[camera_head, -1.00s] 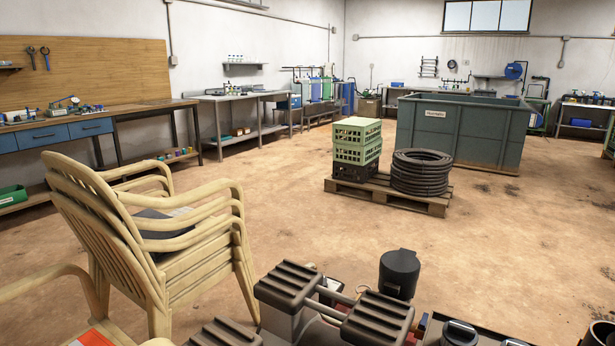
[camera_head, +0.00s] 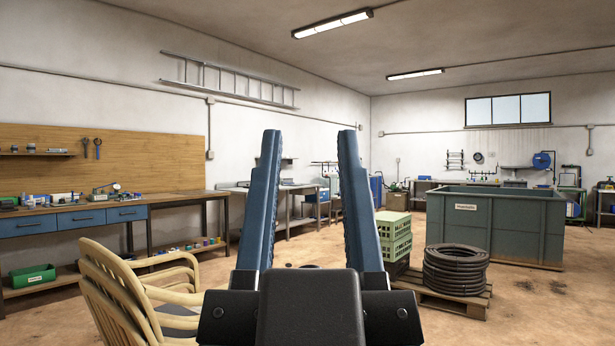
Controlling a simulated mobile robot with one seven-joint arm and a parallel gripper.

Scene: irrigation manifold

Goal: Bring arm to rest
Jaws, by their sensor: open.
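My gripper (camera_head: 308,200) stands upright in the middle of the head camera view, close to the camera. Its two long blue fingers point up and are wide apart, with nothing between them. The dark gripper body fills the bottom centre and hides part of the floor behind it. The rest of my arm is not in view.
A pallet (camera_head: 466,305) holds green crates (camera_head: 394,238) and coiled black hose (camera_head: 455,270). Behind is a large grey-green tank (camera_head: 497,225). A workbench (camera_head: 175,197) lines the left wall. Floor at right is open.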

